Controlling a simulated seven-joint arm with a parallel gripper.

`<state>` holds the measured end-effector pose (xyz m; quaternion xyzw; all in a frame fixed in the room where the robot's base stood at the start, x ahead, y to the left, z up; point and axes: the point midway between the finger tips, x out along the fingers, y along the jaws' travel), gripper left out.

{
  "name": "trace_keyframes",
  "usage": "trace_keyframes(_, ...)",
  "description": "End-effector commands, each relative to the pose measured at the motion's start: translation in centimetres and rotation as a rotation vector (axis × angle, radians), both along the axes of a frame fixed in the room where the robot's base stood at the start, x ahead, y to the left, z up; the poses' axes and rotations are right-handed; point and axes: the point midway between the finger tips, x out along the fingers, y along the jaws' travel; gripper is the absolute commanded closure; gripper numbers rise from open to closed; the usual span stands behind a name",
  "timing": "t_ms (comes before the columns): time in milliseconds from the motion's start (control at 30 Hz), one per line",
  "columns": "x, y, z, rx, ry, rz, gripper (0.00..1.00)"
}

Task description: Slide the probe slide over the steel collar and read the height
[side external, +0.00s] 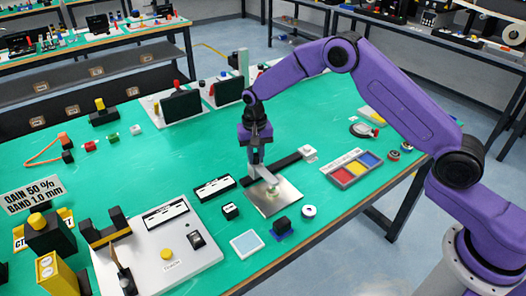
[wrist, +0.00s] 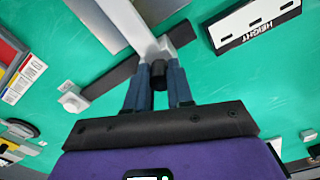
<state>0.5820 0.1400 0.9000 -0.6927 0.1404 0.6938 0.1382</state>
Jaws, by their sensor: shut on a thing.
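My gripper (side external: 256,158) points down over the middle of the green table. In the wrist view its two blue fingers (wrist: 153,88) are shut on a dark knob (wrist: 159,76). The knob sits at a grey block (wrist: 177,38), which looks like the probe slide, beside a pale bar (wrist: 122,22). A square steel plate (side external: 284,206) lies just in front of the gripper. A small pale round piece (side external: 271,191) on it may be the steel collar; its detail is too small to tell. The HEIGHT display (side external: 214,187) lies left of the gripper, and also shows in the wrist view (wrist: 257,24). I cannot read a value.
A black bar (side external: 284,163) with a white block (side external: 308,153) at its end lies right of the gripper. A tray of coloured compartments (side external: 352,169) is farther right. A small black block (side external: 230,211) and a white control panel (side external: 160,252) stand at left front.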

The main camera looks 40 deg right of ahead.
Motion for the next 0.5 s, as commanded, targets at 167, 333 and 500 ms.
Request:
trace_keyframes(167, -0.02, 0.75, 0.08, 0.005, -0.005, 0.007, 1.00)
trace_keyframes(333, -0.05, 0.81, 0.08, 0.006, -0.005, 0.008, 0.53)
trace_keyframes(500, -0.03, 0.57, 0.06, 0.005, -0.004, 0.006, 0.53)
